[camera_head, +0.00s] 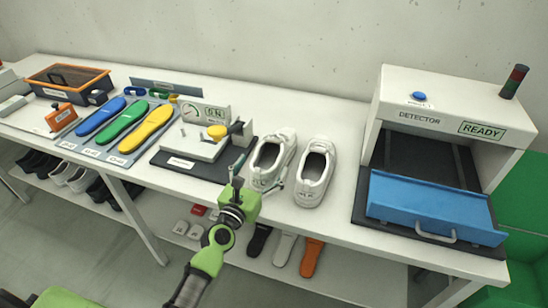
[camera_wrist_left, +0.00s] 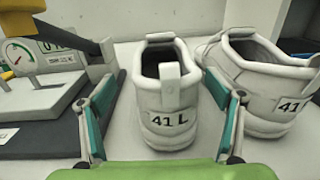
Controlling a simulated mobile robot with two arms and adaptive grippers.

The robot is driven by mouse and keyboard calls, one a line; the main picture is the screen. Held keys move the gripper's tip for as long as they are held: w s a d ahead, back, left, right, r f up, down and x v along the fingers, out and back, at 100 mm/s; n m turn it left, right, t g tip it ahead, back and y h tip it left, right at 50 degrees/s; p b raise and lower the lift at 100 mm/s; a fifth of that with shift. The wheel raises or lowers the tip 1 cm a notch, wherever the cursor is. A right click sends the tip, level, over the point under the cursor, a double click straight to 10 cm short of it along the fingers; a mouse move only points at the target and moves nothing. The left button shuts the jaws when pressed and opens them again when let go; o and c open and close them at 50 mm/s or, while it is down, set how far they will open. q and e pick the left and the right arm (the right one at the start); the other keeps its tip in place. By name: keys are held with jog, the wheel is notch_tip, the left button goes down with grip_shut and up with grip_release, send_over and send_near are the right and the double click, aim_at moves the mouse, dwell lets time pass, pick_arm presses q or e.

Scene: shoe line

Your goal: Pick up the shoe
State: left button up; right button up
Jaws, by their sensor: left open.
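Two white shoes stand side by side on the white table, heels toward me. The left one (camera_head: 270,161) shows in the left wrist view (camera_wrist_left: 166,100) with a heel label reading 41 L, between the open fingers. The other shoe (camera_head: 315,172) stands to its right; in the left wrist view (camera_wrist_left: 262,85) its label reads 41 and the rest is cut off. My left gripper (camera_head: 258,180) is open at the left shoe's heel, with its fingers (camera_wrist_left: 166,118) on either side and nothing held. Contact with the shoe cannot be told. My right gripper is not in view.
A grey press with a dial (camera_head: 205,140) stands close to the left of the shoes. Blue, green and yellow insoles (camera_head: 124,124) lie farther left. A detector (camera_head: 445,120) with a blue tray (camera_head: 430,205) stands at the right. The table between the shoes and detector is clear.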

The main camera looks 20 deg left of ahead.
aim_at(270, 168)
pick_arm(q)
jog(key=w, duration=0.5)
jog(key=shift+d, duration=0.35)
jog(key=shift+s, duration=0.15)
jog(key=c, duration=1.4)
jog(key=shift+r, duration=0.1)
jog(key=shift+c, duration=0.3)
jog(key=shift+r+p, duration=0.1)
jog(key=shift+p, duration=0.2)
